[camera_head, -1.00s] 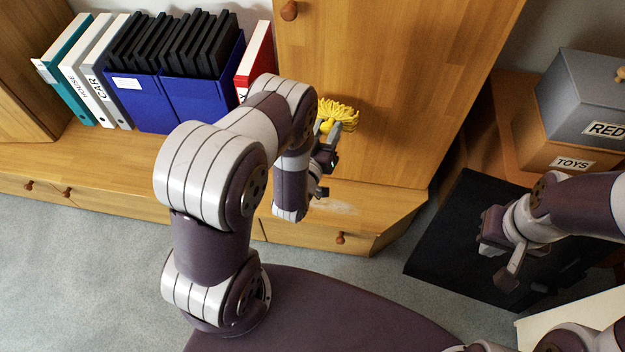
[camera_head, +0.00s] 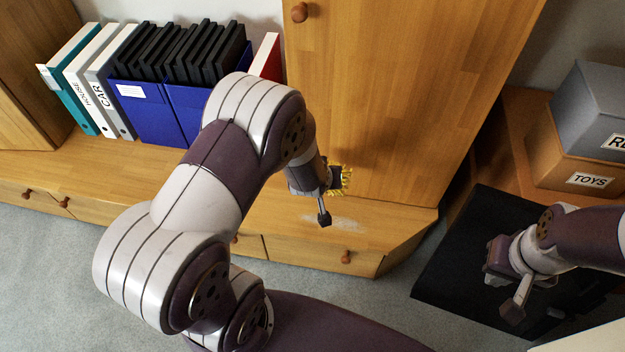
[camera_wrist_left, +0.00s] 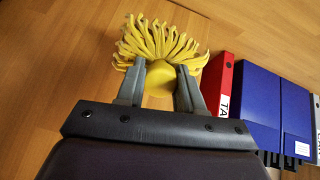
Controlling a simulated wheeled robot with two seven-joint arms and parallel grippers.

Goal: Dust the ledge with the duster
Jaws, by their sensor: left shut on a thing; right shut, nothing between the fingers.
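The yellow duster (camera_wrist_left: 160,45) shows in the left wrist view between the two fingers of my left gripper (camera_wrist_left: 160,85), which is shut on it. In the head view only some yellow strands of the duster (camera_head: 346,180) show beside my left gripper (camera_head: 329,190), against the cabinet front. The wooden ledge (camera_head: 395,205) runs along the cabinet's foot, and a pale dusty patch (camera_head: 335,224) lies on it just below the left gripper. The duster's contact with the ledge cannot be told. My right gripper (camera_head: 503,285) is shut and empty at the right, over a black surface.
Blue file boxes (camera_head: 150,120), white binders and a red binder (camera_head: 268,58) stand on the ledge left of the cabinet door (camera_head: 400,90). Drawers with knobs (camera_head: 346,257) are below. A grey box (camera_head: 590,105) sits on a TOYS box (camera_head: 560,165) at the right.

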